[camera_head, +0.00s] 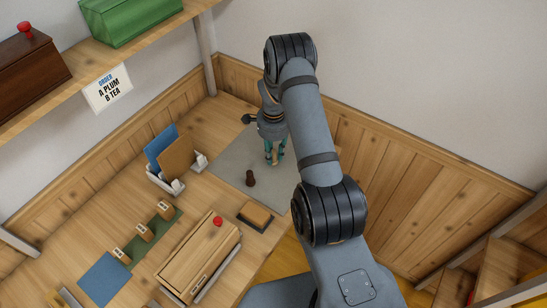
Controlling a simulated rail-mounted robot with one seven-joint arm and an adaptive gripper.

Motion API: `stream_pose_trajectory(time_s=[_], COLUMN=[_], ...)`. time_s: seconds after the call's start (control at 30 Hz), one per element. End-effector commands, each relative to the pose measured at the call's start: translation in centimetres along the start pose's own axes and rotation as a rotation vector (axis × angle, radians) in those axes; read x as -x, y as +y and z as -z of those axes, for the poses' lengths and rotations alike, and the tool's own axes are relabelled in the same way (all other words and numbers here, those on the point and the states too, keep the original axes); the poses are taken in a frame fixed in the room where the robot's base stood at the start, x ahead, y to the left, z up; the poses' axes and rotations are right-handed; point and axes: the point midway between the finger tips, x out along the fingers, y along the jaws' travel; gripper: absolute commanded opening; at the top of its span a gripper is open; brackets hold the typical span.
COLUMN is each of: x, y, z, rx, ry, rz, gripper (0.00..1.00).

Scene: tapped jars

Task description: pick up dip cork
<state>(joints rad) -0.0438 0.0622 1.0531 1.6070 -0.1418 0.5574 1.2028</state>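My gripper (275,157) points down over the grey mat (228,160) near the back corner of the bench. Its teal fingers stand a little apart. A small tan piece (275,162), possibly the dip cork, shows between or just behind the fingertips. I cannot tell whether the fingers touch it or whether it rests on the mat. A small dark brown knobbed piece (250,179) stands on the mat, left of and nearer than my gripper, apart from it. I cannot tell what it is.
A white rack (166,184) with blue and brown boards stands left of the mat. A wooden box (190,262) with a red knob (217,221), a brown-topped pad (255,215) and a green strip (165,222) with small tan blocks lie nearer. Wood-panelled walls close the corner.

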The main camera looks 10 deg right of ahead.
Motion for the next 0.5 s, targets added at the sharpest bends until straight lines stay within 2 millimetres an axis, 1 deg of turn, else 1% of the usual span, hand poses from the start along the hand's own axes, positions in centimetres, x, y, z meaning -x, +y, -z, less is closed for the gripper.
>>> stream_pose_trajectory(time_s=[0.03,0.3,0.5], x=[0.01,0.02,0.02], y=[0.00,0.01,0.00], z=[0.00,0.00,0.00], rx=[0.000,0.000,0.000], ry=[0.000,0.000,0.000], rz=[0.000,0.000,0.000], gripper=[0.18,0.03,0.03])
